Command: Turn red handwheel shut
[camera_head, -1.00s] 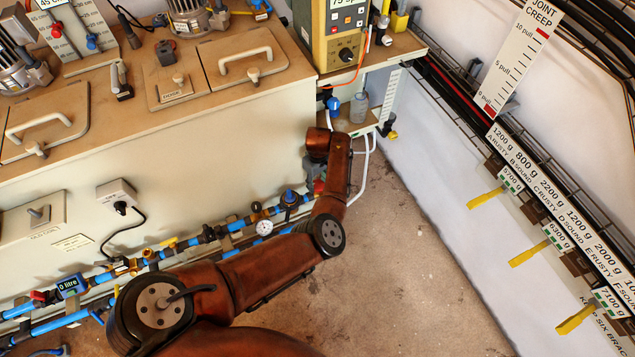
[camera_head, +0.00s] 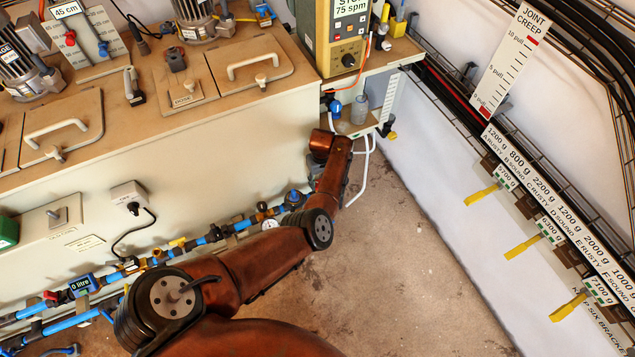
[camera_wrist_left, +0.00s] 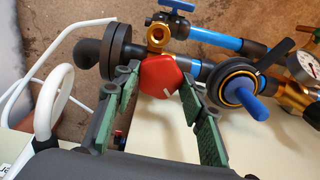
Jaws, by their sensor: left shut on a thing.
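The red handwheel (camera_wrist_left: 160,76) shows in the left wrist view, on a valve with a brass fitting above it and a black round flange to its left. My left gripper (camera_wrist_left: 160,88) has its two green-padded fingers on either side of the handwheel and is shut on it. In the head view my left arm reaches in from the bottom towards the pipes at the cabinet's right end. Its gripper and the red handwheel are hidden there behind the arm. My right gripper is in neither view.
The cabinet (camera_head: 230,150) stands close behind the arm. The floor (camera_head: 400,270) to the right is clear.

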